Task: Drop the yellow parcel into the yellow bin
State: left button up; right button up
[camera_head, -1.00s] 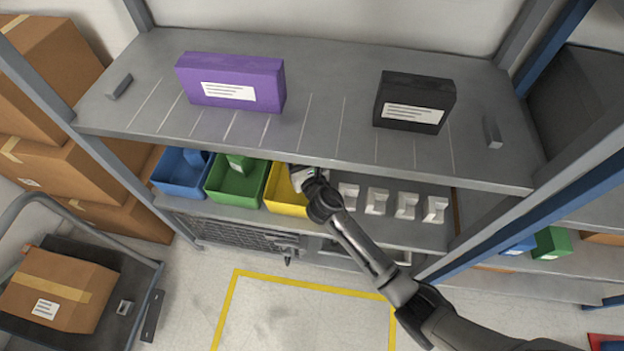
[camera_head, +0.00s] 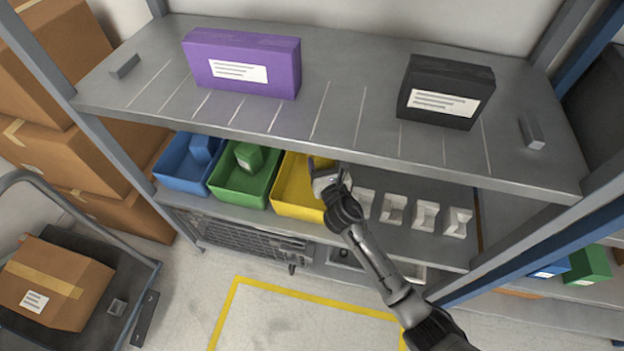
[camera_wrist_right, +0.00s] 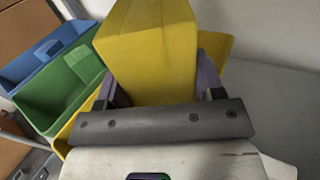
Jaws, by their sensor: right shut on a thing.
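In the right wrist view, a yellow parcel (camera_wrist_right: 150,45) stands between the fingers of my right gripper (camera_wrist_right: 160,92), which is shut on it. The yellow bin (camera_wrist_right: 70,132) shows behind and below the parcel there. In the head view, the yellow bin (camera_head: 290,205) sits on the lower shelf, right of the green bin. My right gripper (camera_head: 326,170) is at its right side, under the upper shelf's front edge. The parcel cannot be told apart from the bin in the head view. My left gripper is not in view.
A blue bin (camera_head: 172,180) and a green bin (camera_head: 222,194) hold parcels of their own colours. Several pale holders (camera_head: 425,215) stand right of the yellow bin. The upper shelf (camera_head: 340,130) overhangs them and carries a purple box (camera_head: 210,75) and a black box (camera_head: 440,110).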

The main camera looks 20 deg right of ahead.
jog(key=shift+f, duration=0.1)
dwell(0.3)
jog(key=o, duration=1.2)
jog(key=shift+f, duration=0.1)
jog(key=shift+s, duration=0.1)
jog(key=shift+s, duration=0.25)
jog(key=s+p, duration=0.1)
jog(key=s, duration=0.3)
jog(key=s+p, duration=0.2)
jog(key=s, duration=0.2)
jog(key=s+a+p, duration=0.1)
jog(key=s, duration=0.4)
